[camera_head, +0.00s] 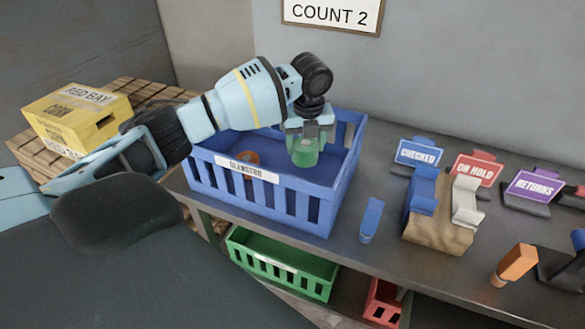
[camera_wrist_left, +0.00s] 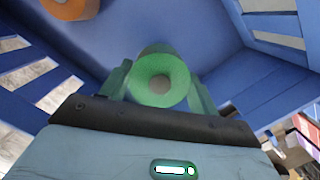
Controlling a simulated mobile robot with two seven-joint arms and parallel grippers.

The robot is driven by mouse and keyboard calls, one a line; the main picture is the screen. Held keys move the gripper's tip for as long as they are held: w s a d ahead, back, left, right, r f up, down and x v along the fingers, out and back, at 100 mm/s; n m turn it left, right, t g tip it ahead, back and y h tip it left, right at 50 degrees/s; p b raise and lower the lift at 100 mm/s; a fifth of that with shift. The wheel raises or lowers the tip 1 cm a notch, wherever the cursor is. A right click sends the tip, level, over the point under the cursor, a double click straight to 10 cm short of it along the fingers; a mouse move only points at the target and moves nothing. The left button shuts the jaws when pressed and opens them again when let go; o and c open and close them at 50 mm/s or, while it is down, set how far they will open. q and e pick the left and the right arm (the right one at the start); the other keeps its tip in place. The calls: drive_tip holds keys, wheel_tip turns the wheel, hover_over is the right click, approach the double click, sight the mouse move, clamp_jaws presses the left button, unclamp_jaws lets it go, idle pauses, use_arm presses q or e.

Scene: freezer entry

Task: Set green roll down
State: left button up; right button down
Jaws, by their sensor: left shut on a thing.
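The green roll (camera_head: 305,153) is in the grip of my left gripper (camera_head: 308,138), over the inside of the blue crate (camera_head: 262,198). I cannot tell whether the roll touches the floor. An orange roll (camera_head: 245,158) lies in the crate to the left; it also shows in the left wrist view (camera_wrist_left: 70,8). My right gripper does not clearly show.
The crate stands on a grey table (camera_head: 385,160). Right of it are a blue block (camera_head: 371,220) and a wooden stand (camera_head: 438,232) with blue and white pieces. Signs stand behind. A green crate (camera_head: 280,270) and a red crate (camera_head: 382,303) are below. A yellow box (camera_head: 80,115) is left.

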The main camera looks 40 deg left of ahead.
sight(306, 145)
use_arm(q)
drive_tip(key=shift+f, duration=3.95)
drive_tip(key=shift+f, duration=0.15)
drive_tip(key=o, duration=1.1)
drive_tip(key=shift+c, duration=0.2)
drive_tip(key=r, duration=0.8)
drive_tip(key=s+d+r, duration=0.1)
drive_tip(key=r, duration=0.3)
drive_tip(key=shift+r, duration=0.1)
